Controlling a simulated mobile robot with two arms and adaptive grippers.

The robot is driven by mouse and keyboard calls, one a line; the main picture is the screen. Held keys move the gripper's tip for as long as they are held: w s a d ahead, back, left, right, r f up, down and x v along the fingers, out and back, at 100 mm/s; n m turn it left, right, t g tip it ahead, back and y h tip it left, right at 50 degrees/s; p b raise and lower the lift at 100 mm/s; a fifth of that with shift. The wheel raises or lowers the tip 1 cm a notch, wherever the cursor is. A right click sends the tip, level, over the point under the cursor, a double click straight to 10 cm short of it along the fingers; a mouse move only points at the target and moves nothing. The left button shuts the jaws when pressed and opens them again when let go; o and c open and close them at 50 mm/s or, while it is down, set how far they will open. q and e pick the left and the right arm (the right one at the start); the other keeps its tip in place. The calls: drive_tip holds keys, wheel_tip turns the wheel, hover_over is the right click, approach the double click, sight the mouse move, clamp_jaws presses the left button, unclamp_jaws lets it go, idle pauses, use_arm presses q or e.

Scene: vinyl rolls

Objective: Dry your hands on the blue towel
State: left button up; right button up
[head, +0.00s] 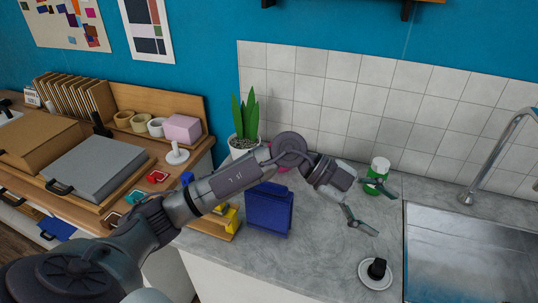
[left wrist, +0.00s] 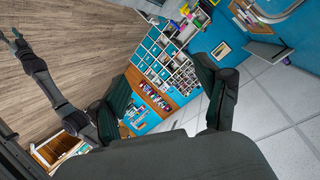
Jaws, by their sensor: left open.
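The blue towel (head: 268,209) hangs in a folded, upright shape on the grey counter, left of the middle in the head view. Its support is mostly hidden. My left arm reaches across above and behind it. My left gripper (head: 380,211) is open and empty, to the right of the towel and apart from it, with its fingers spread over the counter. In the left wrist view its two dark fingers (left wrist: 168,95) stand wide apart with nothing between them. Another arm, seemingly my right, shows at the left of that view, its gripper (left wrist: 14,40) small and unclear.
A green-and-white container (head: 379,168) stands right by the upper left finger. A white dish with a black piece (head: 376,270) lies nearer the front. A metal sink (head: 470,262) with a tap (head: 492,158) is at right. A potted plant (head: 245,118) stands behind my arm.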

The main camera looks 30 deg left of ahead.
use_arm(q)
drive_tip(key=w+a+f+n+y, duration=0.1)
drive_tip(key=a+f+y, duration=0.1)
drive_tip(key=a+y, duration=0.3)
drive_tip(key=w+a+f+n+y, duration=0.1)
drive_tip(key=w+a+n+y, duration=0.1)
drive_tip(key=a, duration=0.5)
wheel_tip(320, 180, up, 3)
drive_tip(key=n+g+y, duration=0.2)
drive_tip(key=n+y, duration=0.3)
drive_tip(key=y, duration=0.1)
hover_over(269, 195)
drive_tip(key=w, duration=0.2)
drive_tip(key=shift+s+a+f, duration=0.1)
drive_tip(key=shift+s+a, duration=0.1)
drive_tip(key=shift+s, duration=0.05)
drive_tip(key=shift+s+a, duration=0.1)
drive_tip(key=shift+a, duration=0.2)
wheel_tip(269, 195, down, 14)
drive_tip(key=p, duration=0.4)
drive_tip(key=shift+r, duration=0.2)
use_arm(e)
drive_tip(key=r, duration=0.4)
drive_tip(key=shift+d, duration=0.35)
use_arm(q)
drive_tip(key=shift+c, duration=0.3)
drive_tip(key=c, duration=1.2)
use_arm(e)
drive_tip(key=shift+a, duration=0.1)
